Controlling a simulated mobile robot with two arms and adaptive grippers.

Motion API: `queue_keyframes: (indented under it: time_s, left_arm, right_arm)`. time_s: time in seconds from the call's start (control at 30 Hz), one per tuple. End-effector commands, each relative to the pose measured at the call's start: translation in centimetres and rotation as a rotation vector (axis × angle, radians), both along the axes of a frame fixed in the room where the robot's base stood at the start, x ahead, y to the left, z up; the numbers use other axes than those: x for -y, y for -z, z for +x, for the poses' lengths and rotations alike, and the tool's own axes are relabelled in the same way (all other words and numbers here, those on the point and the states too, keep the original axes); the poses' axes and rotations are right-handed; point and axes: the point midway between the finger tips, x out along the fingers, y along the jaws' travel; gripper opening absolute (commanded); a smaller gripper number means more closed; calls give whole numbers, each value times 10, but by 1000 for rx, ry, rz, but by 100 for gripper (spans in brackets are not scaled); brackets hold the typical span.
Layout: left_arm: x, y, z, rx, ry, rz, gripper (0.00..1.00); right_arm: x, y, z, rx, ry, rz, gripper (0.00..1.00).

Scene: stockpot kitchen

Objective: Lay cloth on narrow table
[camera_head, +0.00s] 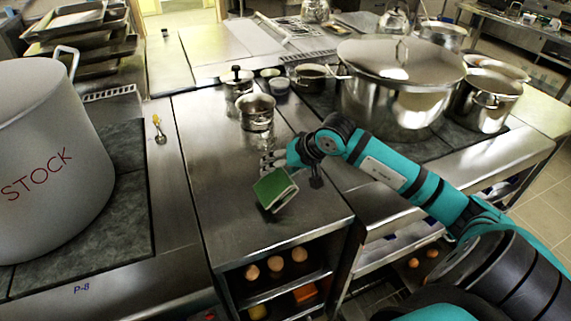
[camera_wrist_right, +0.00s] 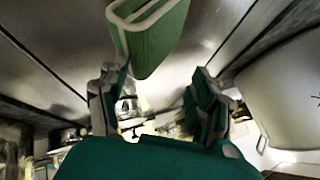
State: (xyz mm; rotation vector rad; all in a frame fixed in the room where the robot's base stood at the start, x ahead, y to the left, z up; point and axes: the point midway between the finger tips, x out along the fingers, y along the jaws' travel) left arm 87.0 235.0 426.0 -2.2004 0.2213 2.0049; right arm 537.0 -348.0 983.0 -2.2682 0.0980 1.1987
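The cloth (camera_head: 274,189) is a folded green piece with a pale edge, tilted over the narrow steel table (camera_head: 235,225) in the head view. I cannot tell whether it touches the top. My right gripper (camera_head: 277,162) is just behind the cloth, above the table. In the right wrist view, the gripper's fingers (camera_wrist_right: 155,88) are spread apart. The cloth (camera_wrist_right: 160,45) shows at the fingertips, with a clear gap to the right finger; contact with the left finger is unclear. My left gripper is in neither view.
A small pot (camera_head: 257,112) and a lidded canister (camera_head: 236,85) stand farther back on the table. A large STOCK pot (camera_head: 50,160) is at left, and a lidded stockpot (camera_head: 395,95) is at right. Eggs (camera_head: 276,263) sit on the shelf below. The front tabletop is clear.

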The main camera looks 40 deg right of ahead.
Motion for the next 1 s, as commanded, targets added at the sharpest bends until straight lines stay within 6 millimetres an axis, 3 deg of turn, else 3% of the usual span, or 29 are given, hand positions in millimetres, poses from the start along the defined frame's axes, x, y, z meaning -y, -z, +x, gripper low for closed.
queue_keyframes:
  time_s: [0.17, 0.6, 1.0]
  left_arm:
    - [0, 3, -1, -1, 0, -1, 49]
    - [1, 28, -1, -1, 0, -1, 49]
    - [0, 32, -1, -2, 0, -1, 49]
  right_arm:
    - [5, -13, -10, 2, 1, -5, 65]
    - [20, -79, -61, -1, 2, 0, 65]
    - [23, -95, -72, -1, 0, 0, 65]
